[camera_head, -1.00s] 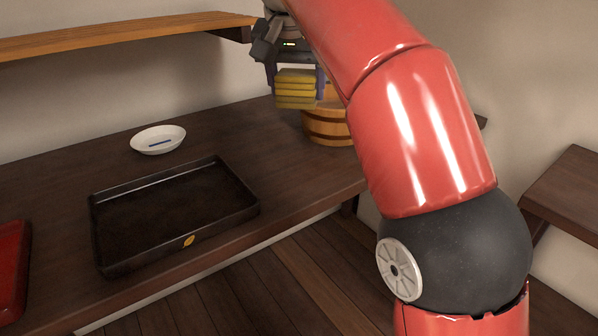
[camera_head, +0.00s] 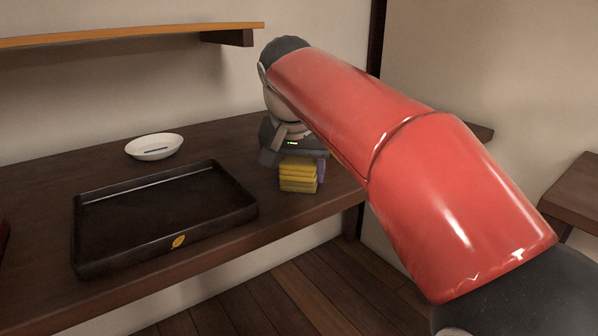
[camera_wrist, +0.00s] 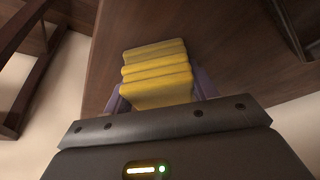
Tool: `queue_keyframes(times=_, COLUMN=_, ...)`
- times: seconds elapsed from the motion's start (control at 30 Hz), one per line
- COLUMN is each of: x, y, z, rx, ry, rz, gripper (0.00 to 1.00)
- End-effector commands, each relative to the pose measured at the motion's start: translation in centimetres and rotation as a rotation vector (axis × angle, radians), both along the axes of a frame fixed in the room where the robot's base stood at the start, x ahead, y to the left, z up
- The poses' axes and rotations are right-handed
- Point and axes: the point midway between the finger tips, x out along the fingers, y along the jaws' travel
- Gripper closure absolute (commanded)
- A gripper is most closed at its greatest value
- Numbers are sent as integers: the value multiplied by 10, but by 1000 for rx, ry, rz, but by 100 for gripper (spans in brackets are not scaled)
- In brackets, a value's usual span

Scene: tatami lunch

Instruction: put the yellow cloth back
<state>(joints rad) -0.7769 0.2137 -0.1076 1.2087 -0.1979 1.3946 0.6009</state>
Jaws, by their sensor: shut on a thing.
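The yellow cloth (camera_head: 298,175) is folded in a thick stack. It also shows in the wrist view (camera_wrist: 157,75), between the purple fingers. My gripper (camera_head: 300,180) is shut on the cloth, low at the counter's front part, right of the black tray. In the wrist view my gripper (camera_wrist: 158,92) has the dark wooden counter behind the cloth. I cannot tell whether the cloth touches the counter. My arm hides the counter's right part, and the wooden tub seen earlier is out of sight behind it.
The black tray (camera_head: 240,213) lies empty on the dark wooden counter (camera_head: 225,150). A white dish (camera_head: 154,147) with a blue mark stands behind it. A wooden shelf (camera_head: 120,32) runs along the wall above. A dark wooden surface (camera_head: 575,195) is at the far right.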

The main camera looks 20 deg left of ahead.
Motion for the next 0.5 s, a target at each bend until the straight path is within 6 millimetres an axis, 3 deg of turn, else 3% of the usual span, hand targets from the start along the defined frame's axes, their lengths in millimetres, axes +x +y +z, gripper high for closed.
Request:
queue_keyframes(times=0.23, x=0, y=0, z=-2, rx=0, ry=0, rz=0, gripper=64)
queue_keyframes(times=0.27, x=0, y=0, z=-2, rx=0, ry=0, rz=1, gripper=41)
queue_keyframes(times=0.4, x=0, y=0, z=-1, rx=0, ry=0, rz=1, gripper=23)
queue_keyframes(times=0.5, x=0, y=0, z=-1, rx=0, ry=0, rz=1, gripper=21)
